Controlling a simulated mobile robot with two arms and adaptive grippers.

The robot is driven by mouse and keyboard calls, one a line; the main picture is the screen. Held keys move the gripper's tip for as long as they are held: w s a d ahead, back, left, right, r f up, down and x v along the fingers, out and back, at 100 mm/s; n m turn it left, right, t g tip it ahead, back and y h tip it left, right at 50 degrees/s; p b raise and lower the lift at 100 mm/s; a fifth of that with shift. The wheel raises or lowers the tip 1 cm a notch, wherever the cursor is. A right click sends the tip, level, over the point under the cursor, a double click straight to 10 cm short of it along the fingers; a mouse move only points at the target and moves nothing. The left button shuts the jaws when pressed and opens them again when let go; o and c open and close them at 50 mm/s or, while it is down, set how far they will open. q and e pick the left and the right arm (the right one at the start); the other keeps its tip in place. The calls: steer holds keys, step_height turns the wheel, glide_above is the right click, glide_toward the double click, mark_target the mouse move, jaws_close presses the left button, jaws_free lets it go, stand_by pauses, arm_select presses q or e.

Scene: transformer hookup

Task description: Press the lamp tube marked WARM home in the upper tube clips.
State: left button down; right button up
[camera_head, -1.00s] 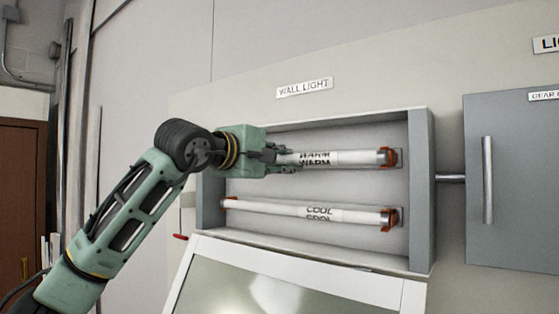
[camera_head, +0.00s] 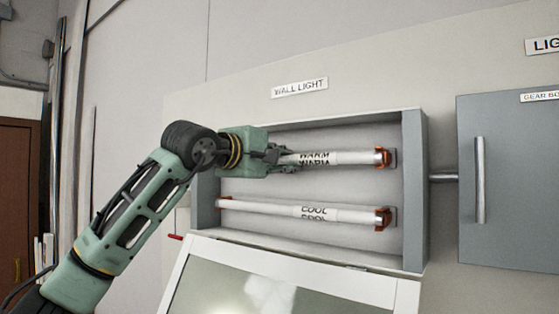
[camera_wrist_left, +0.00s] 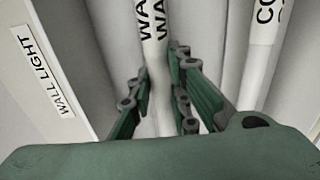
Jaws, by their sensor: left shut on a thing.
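The lamp tube marked WARM (camera_head: 335,158) lies roughly level in the upper part of the wall light box, its right end at the upper right orange clip (camera_head: 382,157). My left gripper (camera_head: 284,158) is shut on the tube's left part and hides the tube's left end and the upper left clip. In the left wrist view the WARM tube (camera_wrist_left: 152,50) runs between the two fingers (camera_wrist_left: 158,100). Whether the tube is fully seated in the clips cannot be told. My right gripper is not in view.
The tube marked COOL (camera_head: 270,207) sits below in the lower clips (camera_head: 382,217). The box has a grey frame (camera_head: 413,190). A sloped white-framed panel (camera_head: 380,287) is below, and a grey cabinet door with a handle (camera_head: 480,180) stands at right.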

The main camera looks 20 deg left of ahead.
arm_select(q)
steer(key=shift+r, duration=0.1)
steer(key=c, duration=1.6)
jaws_free()
steer(key=shift+w+d, duration=0.1)
steer(key=shift+o, duration=0.2)
